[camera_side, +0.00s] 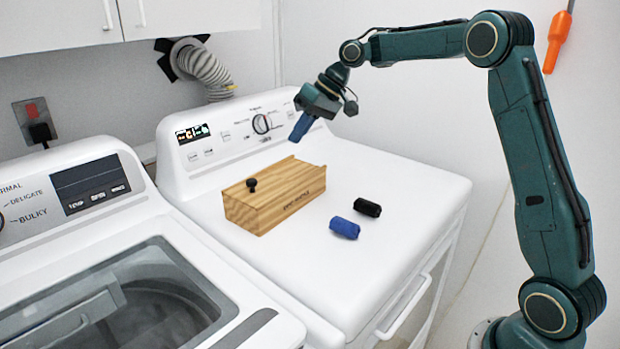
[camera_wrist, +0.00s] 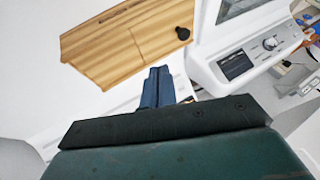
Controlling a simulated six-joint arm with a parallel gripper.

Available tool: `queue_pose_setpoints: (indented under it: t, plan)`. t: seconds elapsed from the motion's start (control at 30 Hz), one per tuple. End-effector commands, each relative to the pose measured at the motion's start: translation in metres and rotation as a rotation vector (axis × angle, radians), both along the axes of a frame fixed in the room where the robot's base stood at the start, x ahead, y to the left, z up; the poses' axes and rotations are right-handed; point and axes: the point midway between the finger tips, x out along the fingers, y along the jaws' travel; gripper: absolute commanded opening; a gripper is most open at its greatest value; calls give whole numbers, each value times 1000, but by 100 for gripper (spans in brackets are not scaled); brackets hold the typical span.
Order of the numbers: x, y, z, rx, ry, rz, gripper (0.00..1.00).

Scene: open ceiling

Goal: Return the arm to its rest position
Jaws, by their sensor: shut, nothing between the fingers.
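My gripper (camera_side: 301,127) is above the white dryer top, over the back end of a wooden box and apart from it. Its blue fingers are shut with nothing between them, pointing down and slightly left. In the wrist view the shut fingers (camera_wrist: 158,86) show in the middle, below the wooden box in the picture. My green arm reaches in from the right, with its upper link roughly level.
The wooden box (camera_side: 290,190) with a black knob (camera_side: 251,185) sits on the dryer (camera_side: 300,270). A blue roll (camera_side: 344,228) and a black roll (camera_side: 367,208) lie on the dryer to its right. A washer (camera_side: 60,190) stands left. Cabinets (camera_side: 60,22) hang above.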

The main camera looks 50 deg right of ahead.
Motion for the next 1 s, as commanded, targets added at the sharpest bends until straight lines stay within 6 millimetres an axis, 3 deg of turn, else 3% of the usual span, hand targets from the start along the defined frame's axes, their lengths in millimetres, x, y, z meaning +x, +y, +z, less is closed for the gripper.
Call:
queue_pose_setpoints:
  t: [0.57, 0.77, 1.0]
  plan:
    - [-12, 1, 17, -12, -4, -3, 0]
    - [-34, 17, 34, -47, -14, -11, 0]
    - [-80, 42, 54, -109, -27, -27, 0]
